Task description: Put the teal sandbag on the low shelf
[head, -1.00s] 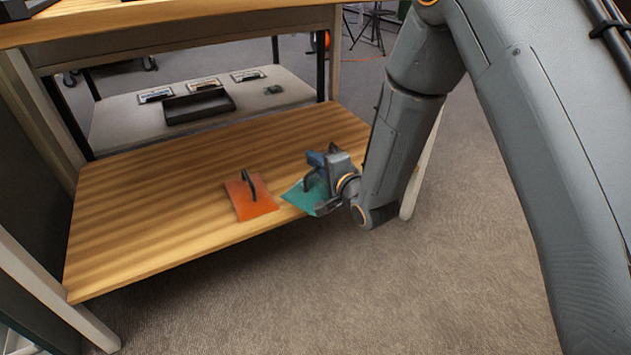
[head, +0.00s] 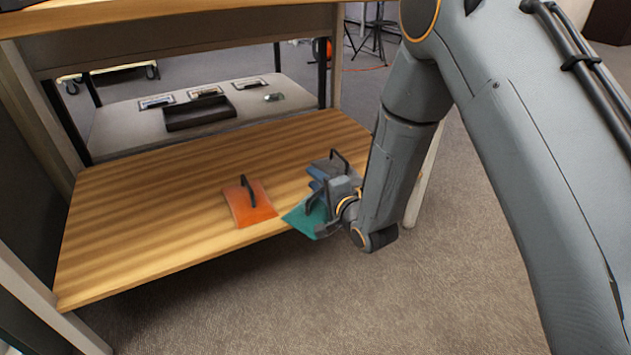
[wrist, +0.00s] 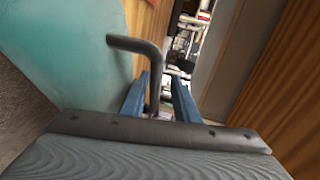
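The teal sandbag (head: 304,219) is at the front edge of the wooden shelf board, overhanging it and tilted. It fills the upper left of the wrist view (wrist: 65,50). Its black bent handle (wrist: 151,75) stands between my two blue fingers. My gripper (head: 318,195) is at the handle and appears shut on it. A narrow gap shows beside the right finger in the wrist view (wrist: 160,95). Whether the bag still touches the board is hidden. The low shelf is the wide wooden board (head: 150,215) under the upper top.
An orange sandbag (head: 250,206) lies left of the teal one. A dark blue sandbag (head: 325,165) lies just behind my gripper. A grey surface with a black tray (head: 200,112) is beyond. The left part of the board is clear; posts stand at both sides.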

